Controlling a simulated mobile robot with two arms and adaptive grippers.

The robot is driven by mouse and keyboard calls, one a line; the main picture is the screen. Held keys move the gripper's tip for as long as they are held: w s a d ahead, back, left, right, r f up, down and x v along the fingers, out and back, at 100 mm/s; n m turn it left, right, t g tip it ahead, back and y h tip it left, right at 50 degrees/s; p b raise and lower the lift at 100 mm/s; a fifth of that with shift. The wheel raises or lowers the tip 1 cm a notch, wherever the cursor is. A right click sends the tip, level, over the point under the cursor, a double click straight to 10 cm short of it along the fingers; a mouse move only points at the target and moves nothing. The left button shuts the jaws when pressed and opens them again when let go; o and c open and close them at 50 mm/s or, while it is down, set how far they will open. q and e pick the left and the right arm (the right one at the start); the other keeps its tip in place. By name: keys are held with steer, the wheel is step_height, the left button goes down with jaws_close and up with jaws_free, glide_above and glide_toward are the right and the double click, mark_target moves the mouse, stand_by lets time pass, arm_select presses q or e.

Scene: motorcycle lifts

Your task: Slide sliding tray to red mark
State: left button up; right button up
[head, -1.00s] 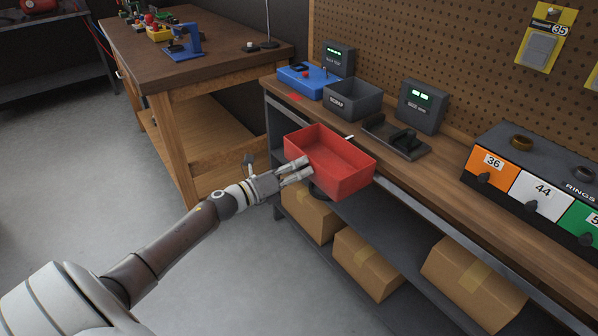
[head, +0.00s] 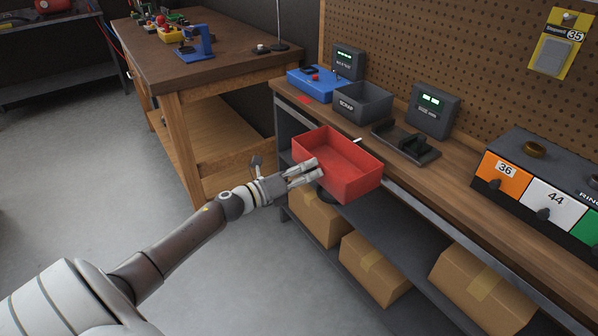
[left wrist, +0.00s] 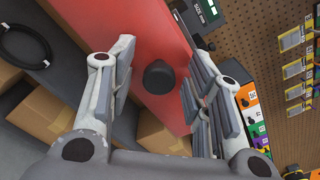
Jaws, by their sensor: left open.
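The red sliding tray (head: 350,181) is an open box at the front edge of the wooden bench, standing out past that edge. The red mark (head: 305,100) is a small patch on the bench top near its far left end, left of the tray. My left gripper (head: 316,168) is at the tray's front side with its fingers apart. In the left wrist view the open fingers stand either side of a black knob (left wrist: 158,77) on the red tray face (left wrist: 130,35). I cannot tell whether they touch it. My right gripper is not in view.
Behind the tray are a grey scrap bin (head: 362,104), a blue box (head: 316,83) and a black holder (head: 405,142). Cardboard boxes (head: 375,268) lie on the shelf below. A second workbench (head: 215,66) stands at the left. The floor in front is clear.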

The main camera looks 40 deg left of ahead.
arm_select(q)
steer(key=v, duration=1.2)
steer(key=shift+d, duration=0.1)
